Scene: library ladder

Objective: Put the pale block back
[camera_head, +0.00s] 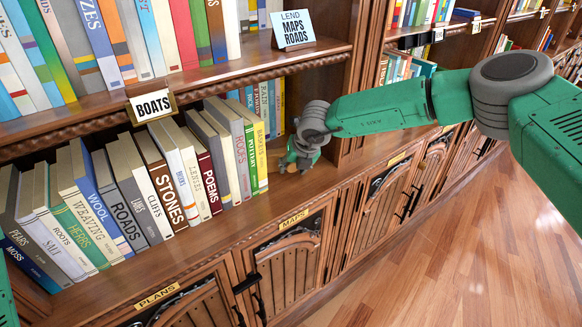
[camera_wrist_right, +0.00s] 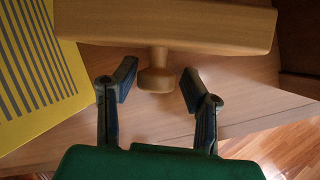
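The pale block (camera_wrist_right: 165,22) is a light wooden piece with a round knob (camera_wrist_right: 158,80) on a short neck facing my right gripper (camera_wrist_right: 158,84). In the right wrist view the fingers are spread, one on each side of the knob, with gaps showing. In the head view my right gripper (camera_head: 298,160) is at the lower shelf, just right of the yellow book (camera_head: 261,158), and largely hides the block. My left gripper is out of view; only a green bit of my own arm shows at the left edge.
A row of leaning books (camera_head: 120,190) fills the lower shelf to the left. Its yellow end book also shows in the wrist view (camera_wrist_right: 40,80). A BOATS sign (camera_head: 152,106) hangs on the upper shelf edge, and a LEND sign (camera_head: 293,29) stands above. The shelf's front strip is bare.

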